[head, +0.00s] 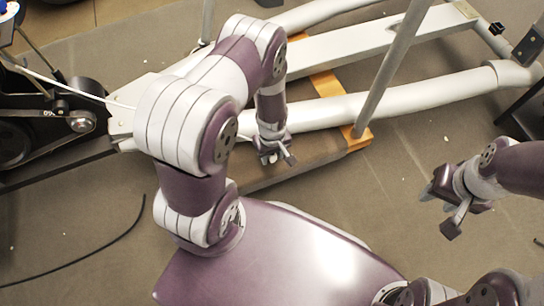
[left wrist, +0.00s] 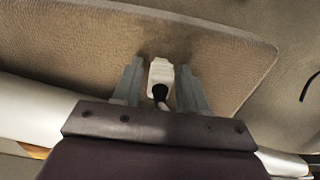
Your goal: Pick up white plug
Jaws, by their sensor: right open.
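The white plug (left wrist: 160,72) is between the two fingers of my left gripper (left wrist: 160,82) in the left wrist view. A dark part and a short piece of pale cord show at its lower end. Narrow gaps seem to show beside the plug, so I cannot tell if the fingers touch it. In the head view my left gripper (head: 273,157) is low by the orange-brown board, with a small white bit at its fingers. My right gripper (head: 450,203) is open and empty over the floor at the right.
A grey tubular machine frame (head: 340,112) crosses the top, on an orange-brown board (head: 357,136). A black wheel assembly (head: 40,122) is at the left. A white cable (head: 75,90) runs behind my left arm. A black cable (head: 95,248) lies on open floor.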

